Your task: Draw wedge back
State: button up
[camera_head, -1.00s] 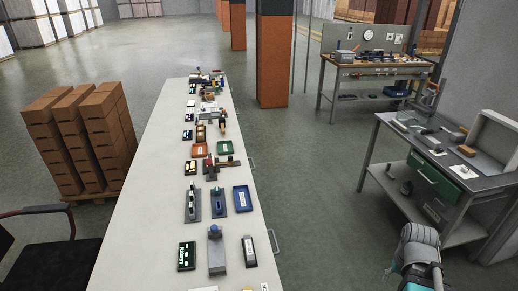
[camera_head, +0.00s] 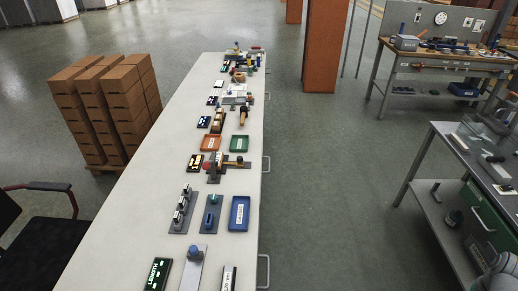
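No part is marked as the wedge, and I cannot tell which one it is. On the long pale table (camera_head: 130,190) lies a grey plate with a blue knob (camera_head: 194,254) near the bottom edge. Farther up is a dark plate with a blue block and a green piece (camera_head: 211,214). Left of it is a dark plate with several upright pale pieces (camera_head: 182,211). Beyond them stands a brown and red fixture with a yellow piece (camera_head: 232,164).
A blue tray (camera_head: 239,213), an orange tray (camera_head: 210,143) and a green tray (camera_head: 239,144) lie on the table. Carton stacks (camera_head: 108,110) and a chair (camera_head: 45,230) stand left. Floor is clear between table and right-hand benches.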

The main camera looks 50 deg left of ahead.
aim_at(240, 163)
jog(key=u, duration=0.15)
jog(key=i, duration=0.9)
jog(key=u, duration=0.85)
jog(key=i, duration=0.85)
jog(key=u, duration=0.5)
jog(key=k, duration=0.9)
jog(key=u, duration=0.1)
jog(key=i, duration=0.35)
jog(key=u, duration=0.05)
